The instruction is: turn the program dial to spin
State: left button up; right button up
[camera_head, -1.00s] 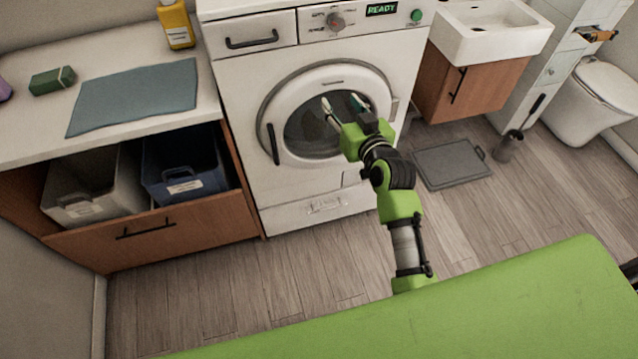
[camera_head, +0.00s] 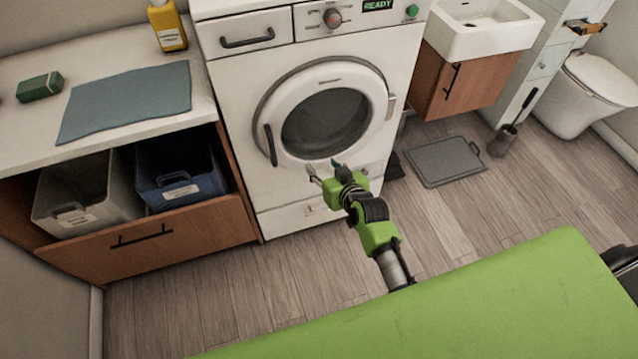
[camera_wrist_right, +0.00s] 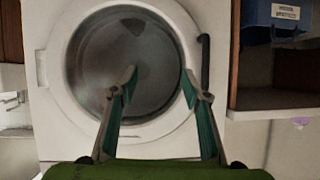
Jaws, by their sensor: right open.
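The program dial (camera_head: 332,17) is a round grey-red knob on the washing machine's top panel, left of a display reading READY (camera_head: 378,5). The washing machine (camera_head: 232,85) is white, with its round door (camera_head: 372,75) shut. My right gripper (camera_head: 324,168) is open and empty, in front of the lower edge of the door and well below the dial. In the right wrist view its two fingers (camera_wrist_right: 160,85) are spread apart before the door glass (camera_wrist_right: 125,60). The dial is not visible in that view. My left gripper is not in view.
A green button (camera_head: 411,11) is right of the display. A detergent drawer handle (camera_head: 247,39) is left of the dial. A counter (camera_head: 28,125) with a yellow bottle (camera_head: 167,27) stands at left, a sink (camera_head: 486,40) at right. Open floor lies before the machine.

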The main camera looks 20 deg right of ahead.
jog(key=shift+g, duration=0.4)
jog(key=shift+s+a+f, duration=0.2)
jog(key=shift+s+f, duration=0.05)
jog(key=shift+f, duration=0.55)
jog(key=shift+s+a+f, duration=0.15)
jog(key=shift+s+f, duration=0.15)
jog(key=shift+f, duration=0.45)
jog(key=shift+s+a+f, duration=0.2)
jog(key=shift+s+f, duration=0.05)
jog(key=shift+f, duration=0.55)
jog(key=s+f+n+g, duration=0.1)
jog(key=s+f+g, duration=0.4)
jog(key=s+f, duration=1.55)
jog(key=s+d+f+g, duration=0.1)
jog(key=s+f, duration=0.3)
jog(key=s, duration=0.5)
jog(key=s+d+f+g+h, duration=0.1)
jog(key=s+f, duration=0.4)
jog(key=s, duration=0.5)
jog(key=s+d+f+n+g, duration=0.1)
jog(key=s+d+f+g, duration=0.2)
jog(key=s, duration=0.7)
notch_tip(320, 180, down, 2)
jog(key=shift+f+g, duration=0.2)
jog(key=shift+g, duration=0.2)
jog(key=shift+a, duration=0.1)
